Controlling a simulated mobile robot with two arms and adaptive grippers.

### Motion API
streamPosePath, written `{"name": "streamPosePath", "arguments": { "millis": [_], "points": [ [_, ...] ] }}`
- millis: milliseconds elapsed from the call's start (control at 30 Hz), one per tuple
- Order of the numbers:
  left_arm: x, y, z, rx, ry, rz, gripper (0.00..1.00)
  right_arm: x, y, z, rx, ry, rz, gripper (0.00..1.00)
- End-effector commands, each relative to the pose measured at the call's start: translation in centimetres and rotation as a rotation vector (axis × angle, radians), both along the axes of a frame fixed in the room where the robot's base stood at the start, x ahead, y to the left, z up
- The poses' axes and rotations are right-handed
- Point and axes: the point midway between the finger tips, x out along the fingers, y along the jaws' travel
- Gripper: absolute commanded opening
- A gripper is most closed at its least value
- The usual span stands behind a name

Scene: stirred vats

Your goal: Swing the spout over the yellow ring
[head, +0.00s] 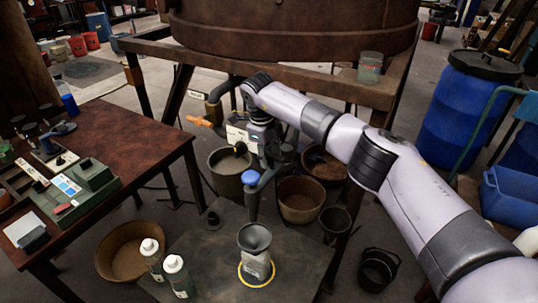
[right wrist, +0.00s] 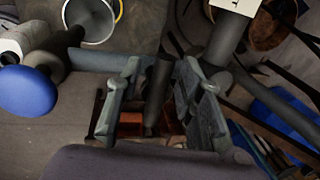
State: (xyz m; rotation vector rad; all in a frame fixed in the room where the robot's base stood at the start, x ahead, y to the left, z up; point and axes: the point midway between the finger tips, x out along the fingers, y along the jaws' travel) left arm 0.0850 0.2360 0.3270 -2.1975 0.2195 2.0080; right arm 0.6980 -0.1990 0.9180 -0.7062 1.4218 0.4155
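The yellow ring (head: 243,283) lies on a dark low platform, around the base of a grey funnel-topped container (head: 257,262). The grey spout has a blue knob (head: 250,178) on top and a downpipe (head: 252,205) below it. In the head view the downpipe ends just behind the funnel; whether it is directly above the ring I cannot tell. The knob also shows in the right wrist view (right wrist: 28,92). My right gripper (right wrist: 160,65) has its fingers either side of a dark grey bar (right wrist: 158,95) beside the spout pipe; contact is unclear. My left gripper is out of view.
Two white-capped bottles (head: 175,272) stand left of the ring. A large brown vat (head: 290,35) is above on a wooden frame. An orange handle (head: 202,121) sticks out left of the pipework. A table (head: 125,140) stands left; buckets (head: 301,200) are behind the platform.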

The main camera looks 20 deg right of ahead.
Motion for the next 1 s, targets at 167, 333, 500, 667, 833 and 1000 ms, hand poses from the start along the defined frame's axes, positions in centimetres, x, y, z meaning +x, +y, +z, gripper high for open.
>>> {"name": "streamPosePath", "arguments": {
  "millis": [167,333,500,667,833,1000],
  "points": [
    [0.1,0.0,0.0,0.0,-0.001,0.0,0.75,-0.2,0.3,2.5,0.001,-0.006,0.002,0.34],
    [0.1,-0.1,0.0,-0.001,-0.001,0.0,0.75,-0.7,0.8,6.1,0.0,-0.006,0.001,0.34],
    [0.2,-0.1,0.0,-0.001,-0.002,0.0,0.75,-1.1,1.3,9.3,-0.001,-0.004,-0.001,0.34],
    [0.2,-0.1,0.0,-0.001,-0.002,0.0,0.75,-1.4,1.5,11.1,-0.001,-0.002,-0.002,0.34],
    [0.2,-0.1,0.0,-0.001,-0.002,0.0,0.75,-1.5,1.6,11.6,-0.001,0.0,-0.003,0.34],
    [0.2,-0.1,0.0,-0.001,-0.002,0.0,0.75,-1.5,1.6,11.6,-0.001,0.0,-0.002,0.34]
  ]
}}
